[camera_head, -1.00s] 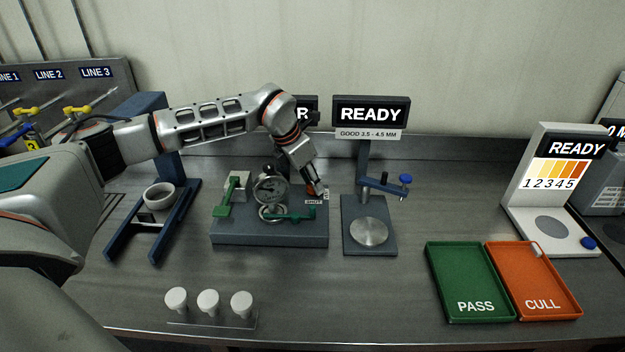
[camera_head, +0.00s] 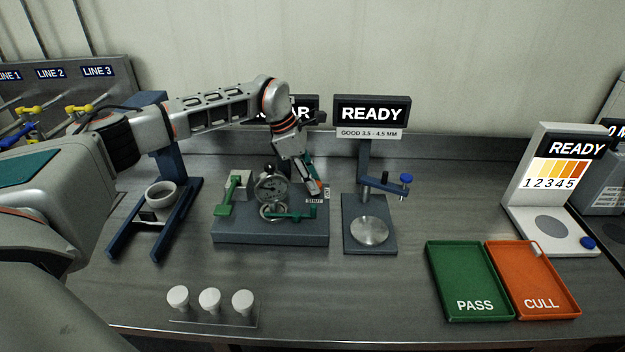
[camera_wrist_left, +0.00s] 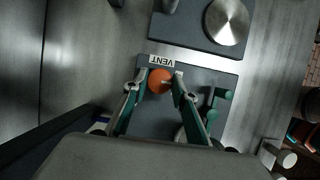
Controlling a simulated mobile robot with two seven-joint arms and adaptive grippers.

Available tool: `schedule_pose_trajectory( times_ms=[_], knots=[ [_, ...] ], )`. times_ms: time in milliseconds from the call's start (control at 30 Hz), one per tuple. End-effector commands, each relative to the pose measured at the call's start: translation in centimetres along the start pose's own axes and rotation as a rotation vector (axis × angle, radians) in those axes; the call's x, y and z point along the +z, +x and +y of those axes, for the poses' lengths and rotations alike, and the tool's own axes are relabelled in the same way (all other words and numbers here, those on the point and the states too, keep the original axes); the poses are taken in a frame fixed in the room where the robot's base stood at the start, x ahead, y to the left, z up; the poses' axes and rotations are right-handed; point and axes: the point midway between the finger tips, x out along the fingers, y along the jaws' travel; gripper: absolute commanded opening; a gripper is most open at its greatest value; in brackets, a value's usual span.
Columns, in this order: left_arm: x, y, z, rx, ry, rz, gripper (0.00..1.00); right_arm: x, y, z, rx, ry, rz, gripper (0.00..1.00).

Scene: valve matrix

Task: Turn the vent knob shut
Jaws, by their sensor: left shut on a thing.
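The vent knob (camera_wrist_left: 159,79) is a round orange knob near the corner of the grey fixture base (camera_head: 270,235). It sits beside the white VENT label (camera_wrist_left: 160,61) in the left wrist view. A light mark on the knob points toward the right finger there. My left gripper (camera_wrist_left: 160,82) is shut on the knob, one finger on each side. In the head view the left gripper (camera_head: 319,188) reaches down at the right rear of the base, mostly hiding the knob. A SHUT label (camera_head: 314,201) shows in front of it. My right gripper is in neither view.
A pressure gauge (camera_head: 271,189) and green levers (camera_head: 290,215) stand just left of the gripper. A blue gauge stand (camera_head: 369,243) is close on the right. White cups (camera_head: 210,299) stand in front. Green (camera_head: 468,280) and orange (camera_head: 560,300) trays lie at right.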

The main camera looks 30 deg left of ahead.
Motion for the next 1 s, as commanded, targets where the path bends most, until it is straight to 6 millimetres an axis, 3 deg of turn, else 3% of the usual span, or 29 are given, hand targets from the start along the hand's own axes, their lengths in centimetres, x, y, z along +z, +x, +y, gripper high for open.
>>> schedule_pose_trajectory(
  times_ms=[467,500,533,867,1000],
  knots=[
    [-0.02,0.04,-0.02,-0.005,0.013,0.001,0.05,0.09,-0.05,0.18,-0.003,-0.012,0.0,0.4],
    [-0.02,0.04,-0.02,-0.005,0.013,0.001,0.37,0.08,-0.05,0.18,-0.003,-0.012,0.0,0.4],
    [-0.02,0.04,-0.02,-0.004,0.013,0.001,0.44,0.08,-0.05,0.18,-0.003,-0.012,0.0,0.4],
    [-0.02,-0.03,0.0,-0.004,0.011,0.001,0.44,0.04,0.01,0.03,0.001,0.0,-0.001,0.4],
    [-0.02,-0.94,0.07,-0.003,0.01,0.0,0.44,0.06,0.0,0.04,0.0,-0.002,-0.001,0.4]
  ],
)
